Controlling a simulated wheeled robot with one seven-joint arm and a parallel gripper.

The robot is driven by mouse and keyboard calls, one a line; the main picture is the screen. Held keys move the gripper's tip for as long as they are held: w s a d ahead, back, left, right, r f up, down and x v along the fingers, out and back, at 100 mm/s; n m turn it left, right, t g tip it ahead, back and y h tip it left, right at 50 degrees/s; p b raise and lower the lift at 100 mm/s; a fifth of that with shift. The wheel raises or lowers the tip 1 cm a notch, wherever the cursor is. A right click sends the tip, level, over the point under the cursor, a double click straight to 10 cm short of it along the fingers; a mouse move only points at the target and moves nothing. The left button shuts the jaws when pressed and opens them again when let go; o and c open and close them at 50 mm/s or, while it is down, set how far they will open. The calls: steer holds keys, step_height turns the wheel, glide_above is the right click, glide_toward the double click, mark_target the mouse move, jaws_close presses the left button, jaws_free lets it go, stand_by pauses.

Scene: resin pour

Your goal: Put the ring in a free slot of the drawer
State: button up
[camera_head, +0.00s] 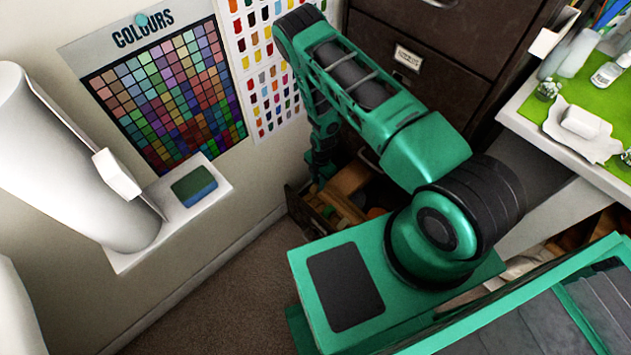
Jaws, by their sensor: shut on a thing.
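The open drawer (298,206) is low at the bottom of the dark cabinet, in the middle of the head view. It holds several wooden and orange-brown pieces, and my arm hides much of its right side. My green arm reaches over it from the right and bends down at its far end. My gripper (318,181) points down at the back left part of the drawer, small and dark in the view. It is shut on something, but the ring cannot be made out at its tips. Which slots are free cannot be told from here.
The dark cabinet (440,50) with a label holder rises behind the drawer. A wall with colour charts (170,90) stands at the left, with a white ledge holding a blue-green block (194,187). A table with a green mat (600,80) is at the right. Carpet (230,290) is open in front.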

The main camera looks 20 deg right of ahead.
steer(key=shift+f, duration=4.6)
steer(key=o, duration=1.6)
steer(key=shift+c, duration=0.2)
steer(key=shift+r, duration=4.05)
